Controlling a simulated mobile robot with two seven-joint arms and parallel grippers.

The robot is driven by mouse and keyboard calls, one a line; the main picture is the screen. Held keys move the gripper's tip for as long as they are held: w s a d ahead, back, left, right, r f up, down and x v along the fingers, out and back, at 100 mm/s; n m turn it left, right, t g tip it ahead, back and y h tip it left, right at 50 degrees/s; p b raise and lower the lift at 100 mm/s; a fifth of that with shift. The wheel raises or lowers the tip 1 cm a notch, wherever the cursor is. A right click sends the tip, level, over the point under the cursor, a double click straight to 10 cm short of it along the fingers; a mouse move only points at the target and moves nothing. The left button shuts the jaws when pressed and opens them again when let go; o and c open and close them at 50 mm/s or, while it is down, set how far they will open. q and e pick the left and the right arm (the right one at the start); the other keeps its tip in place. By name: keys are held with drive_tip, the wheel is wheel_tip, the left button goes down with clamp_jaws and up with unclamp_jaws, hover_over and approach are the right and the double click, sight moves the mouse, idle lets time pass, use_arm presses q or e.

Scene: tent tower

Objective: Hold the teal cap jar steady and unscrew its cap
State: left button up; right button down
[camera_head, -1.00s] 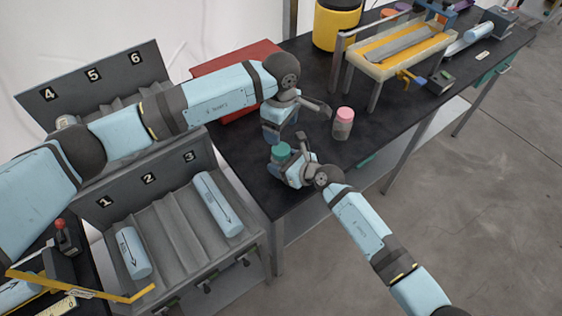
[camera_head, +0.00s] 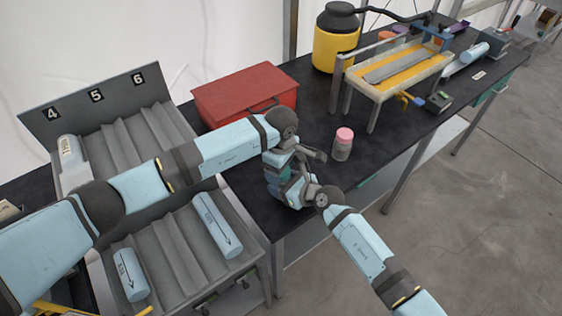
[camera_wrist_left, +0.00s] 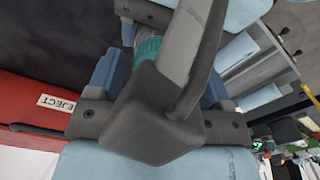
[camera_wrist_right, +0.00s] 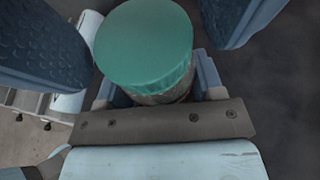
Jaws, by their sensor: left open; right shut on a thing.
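The teal cap jar shows in the right wrist view, with its teal cap (camera_wrist_right: 145,45) on top of a greyish body (camera_wrist_right: 165,95). My right gripper (camera_head: 296,190) is shut on the jar's body, below the cap. My left gripper (camera_head: 278,168) is open above it. In the right wrist view its two textured blue fingers (camera_wrist_right: 145,30) stand on either side of the cap, with a gap visible at the right. In the left wrist view, part of the teal cap (camera_wrist_left: 148,48) shows behind a grey gripper part; the rest is hidden. In the head view the arms mostly hide the jar.
A pink-capped jar (camera_head: 343,144) stands on the black table just right of the grippers. A red box (camera_head: 245,95) lies behind, and a yellow container (camera_head: 335,48) and a framed fixture (camera_head: 395,70) stand farther back. Numbered bins (camera_head: 165,240) stand at left.

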use_arm(q)
drive_tip(key=c, duration=0.9)
drive_tip(key=shift+n, duration=1.8)
drive_tip(key=o, duration=1)
drive_tip(key=shift+c, duration=0.2)
drive_tip(key=shift+r, duration=0.1)
